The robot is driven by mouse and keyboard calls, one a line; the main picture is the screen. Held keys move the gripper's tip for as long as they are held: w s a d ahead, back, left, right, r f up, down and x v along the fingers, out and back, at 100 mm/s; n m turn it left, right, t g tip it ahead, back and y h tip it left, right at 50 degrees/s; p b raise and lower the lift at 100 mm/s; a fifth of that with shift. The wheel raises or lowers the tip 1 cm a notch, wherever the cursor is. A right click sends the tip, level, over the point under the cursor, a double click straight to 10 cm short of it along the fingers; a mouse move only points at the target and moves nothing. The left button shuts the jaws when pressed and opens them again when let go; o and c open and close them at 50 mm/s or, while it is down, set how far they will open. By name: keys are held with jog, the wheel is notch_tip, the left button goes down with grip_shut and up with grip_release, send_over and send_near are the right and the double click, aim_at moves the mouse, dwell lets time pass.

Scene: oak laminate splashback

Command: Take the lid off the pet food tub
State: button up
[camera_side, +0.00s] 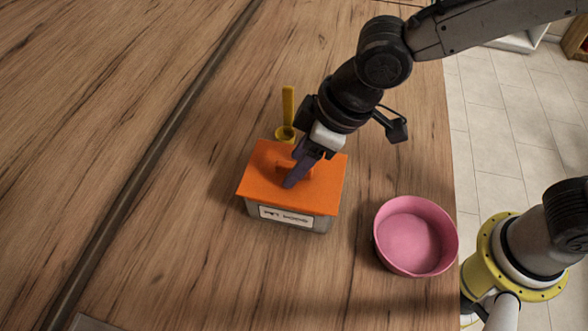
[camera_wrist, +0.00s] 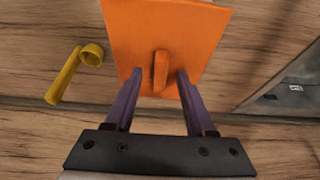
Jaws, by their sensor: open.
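The pet food tub (camera_side: 289,220) is a grey box with a white label, standing on the wood counter. Its orange lid (camera_side: 262,180) sits on top and covers it. The lid has a raised orange bar handle, which shows in the wrist view as the handle (camera_wrist: 160,70) on the lid (camera_wrist: 190,30). My gripper (camera_side: 297,178) is over the lid. In the wrist view its two purple fingers (camera_wrist: 160,76) are apart, one on each side of the near end of the handle, with gaps visible. Whether they touch the lid I cannot tell.
A pink bowl (camera_side: 412,240) stands right of the tub near the counter's right edge. A yellow scoop (camera_side: 287,112) lies just behind the tub and also shows in the wrist view (camera_wrist: 66,76). The counter (camera_side: 160,240) left of the tub is clear.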

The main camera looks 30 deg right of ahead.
jog(key=shift+f, duration=0.1)
grip_shut()
dwell(0.5)
